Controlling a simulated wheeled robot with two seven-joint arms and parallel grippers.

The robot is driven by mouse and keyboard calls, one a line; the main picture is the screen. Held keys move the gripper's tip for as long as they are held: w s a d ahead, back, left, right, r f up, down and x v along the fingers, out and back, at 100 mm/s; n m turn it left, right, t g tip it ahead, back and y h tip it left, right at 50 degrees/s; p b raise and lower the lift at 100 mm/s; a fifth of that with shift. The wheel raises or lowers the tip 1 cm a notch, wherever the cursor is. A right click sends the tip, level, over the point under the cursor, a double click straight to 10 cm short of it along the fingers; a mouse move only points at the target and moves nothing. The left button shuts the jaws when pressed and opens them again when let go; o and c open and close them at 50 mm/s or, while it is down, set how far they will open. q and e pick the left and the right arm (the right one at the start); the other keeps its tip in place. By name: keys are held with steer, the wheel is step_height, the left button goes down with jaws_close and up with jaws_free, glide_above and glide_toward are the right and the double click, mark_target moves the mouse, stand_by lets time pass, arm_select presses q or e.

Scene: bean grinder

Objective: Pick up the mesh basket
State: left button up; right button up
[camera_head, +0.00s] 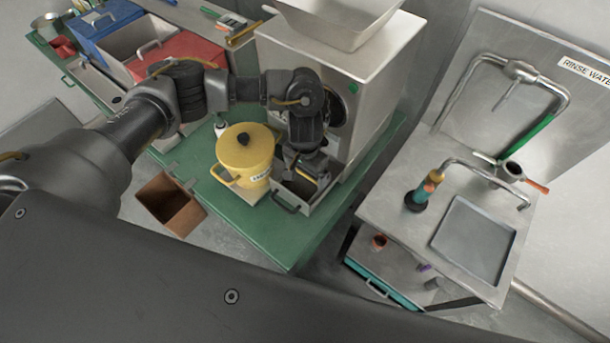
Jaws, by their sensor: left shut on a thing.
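My left arm comes in from the left and bends down in front of the grinder. My left gripper (311,170) points down over a grey open-topped container with a front handle, which I take to be the mesh basket (298,205). It stands at the foot of the steel grinder (370,100) on the green table. The gripper is shut at the container's inner or rear part; the exact contact is hidden by the wrist, and mesh cannot be made out. My right gripper is not in view.
A yellow lidded pot (243,155) stands close left of the gripper on the green table (285,243). A brown open box (171,205) is at the table's left edge. Blue and red bins (180,60) stand behind. A steel sink unit (400,215) is to the right, across a gap.

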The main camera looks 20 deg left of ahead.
arm_select(q)
step_height(320, 180, up, 7)
steer(key=shift+w, duration=0.15)
steer(key=s+d+b, duration=0.1)
steer(key=d, duration=0.4)
steer(key=s+d+b, duration=0.1)
steer(key=d+b, duration=0.1)
steer(key=d, duration=0.3)
steer(key=s+d+b, duration=0.1)
steer(key=d+b, duration=0.1)
steer(key=d, duration=0.4)
steer(key=shift+s+d, duration=0.1)
steer(key=shift+s, duration=0.15)
steer(key=shift+c, duration=0.7)
steer(key=shift+s+d, duration=0.15)
steer(key=shift+d, duration=0.6)
